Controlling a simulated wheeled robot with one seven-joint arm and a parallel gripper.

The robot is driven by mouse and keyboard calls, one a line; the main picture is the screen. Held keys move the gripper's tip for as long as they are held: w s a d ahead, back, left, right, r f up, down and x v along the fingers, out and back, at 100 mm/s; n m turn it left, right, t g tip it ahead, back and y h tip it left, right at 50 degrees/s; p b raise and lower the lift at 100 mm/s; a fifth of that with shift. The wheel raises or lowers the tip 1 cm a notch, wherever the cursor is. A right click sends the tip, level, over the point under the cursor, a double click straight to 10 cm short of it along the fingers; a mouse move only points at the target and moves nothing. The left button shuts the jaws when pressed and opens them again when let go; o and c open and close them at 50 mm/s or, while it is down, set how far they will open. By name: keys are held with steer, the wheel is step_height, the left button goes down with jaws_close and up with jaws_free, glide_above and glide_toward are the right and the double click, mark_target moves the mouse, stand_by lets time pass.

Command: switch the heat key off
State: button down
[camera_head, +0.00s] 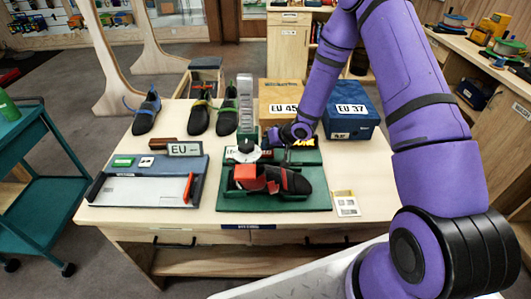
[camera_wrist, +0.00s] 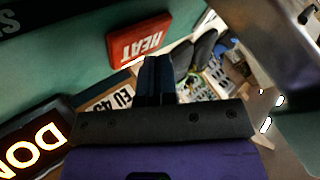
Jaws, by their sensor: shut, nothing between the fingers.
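The heat key is a red block with white HEAT lettering (camera_wrist: 135,42) in the wrist view, on a green panel. I cannot tell its on or off position. My gripper (camera_head: 284,142) is over the back of the green fitting station (camera_head: 275,202) in the head view. Its dark fingers (camera_wrist: 156,72) are shut and empty in the wrist view, just beside the key's near side; whether they touch it is unclear. A lit DONE sign (camera_wrist: 38,142) is at lower left there, and its yellow letters (camera_head: 304,142) show right of my gripper in the head view.
A black and red shoe (camera_head: 290,181) lies on the station, near a white dial (camera_head: 243,151). A tan EU 45 box (camera_head: 279,93) and a blue EU 37 box (camera_head: 350,122) stand behind. A blue-grey EU tray (camera_head: 140,189) is left. The table's front right is mostly clear.

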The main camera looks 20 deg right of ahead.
mark_target(267, 152)
steer(key=shift+f, duration=0.5)
stand_by(0.6)
steer(key=shift+r, duration=0.55)
steer(key=shift+r, duration=3.05)
